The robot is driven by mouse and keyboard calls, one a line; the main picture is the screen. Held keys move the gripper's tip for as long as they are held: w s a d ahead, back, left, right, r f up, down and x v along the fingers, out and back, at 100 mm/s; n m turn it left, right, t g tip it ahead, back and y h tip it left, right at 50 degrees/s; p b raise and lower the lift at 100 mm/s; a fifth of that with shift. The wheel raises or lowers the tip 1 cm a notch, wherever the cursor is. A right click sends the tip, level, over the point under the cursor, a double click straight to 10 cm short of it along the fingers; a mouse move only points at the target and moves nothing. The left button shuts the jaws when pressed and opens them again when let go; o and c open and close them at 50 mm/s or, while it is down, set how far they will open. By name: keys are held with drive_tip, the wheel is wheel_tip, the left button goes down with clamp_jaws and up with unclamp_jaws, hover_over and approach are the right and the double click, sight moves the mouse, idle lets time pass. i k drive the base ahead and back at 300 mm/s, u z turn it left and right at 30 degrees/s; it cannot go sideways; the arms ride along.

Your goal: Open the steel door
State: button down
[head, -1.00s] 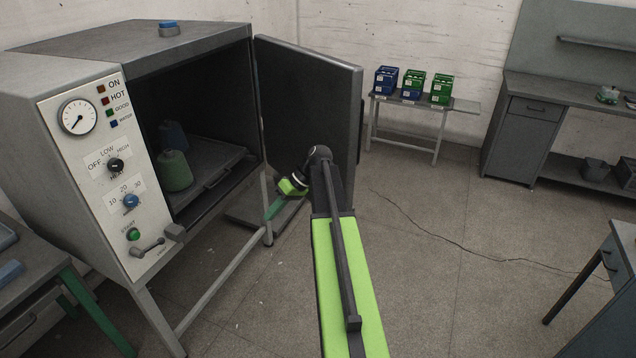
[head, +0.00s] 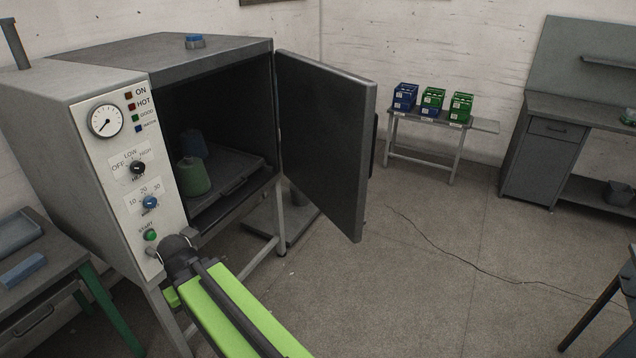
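The steel door (head: 322,140) stands wide open, swung out to the right of the dark chamber, hinged at the chamber's right edge. Its dark handle (head: 374,146) shows at the door's far edge. Inside the steel cabinet (head: 215,52), a green cone (head: 193,177) and a blue cone (head: 192,143) stand on a grey tray (head: 236,180). My arm reaches in from the bottom, in front of the control panel's lower edge and left of the door, apart from it.
The control panel (head: 163,185) has a gauge, knobs and a green button. A side table (head: 40,262) stands at left. A stand (head: 440,124) with blue and green crates is at the back. A grey workbench (head: 545,130) stands at right.

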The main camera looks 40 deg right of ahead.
sight(328, 118)
drive_tip(key=u, duration=1.3)
drive_tip(key=k, duration=0.15)
drive_tip(key=u, duration=1.45)
drive_tip(key=k, duration=0.6)
drive_tip(key=z, duration=1.9)
drive_tip(key=i, duration=1.05)
drive_tip(key=u, duration=0.1)
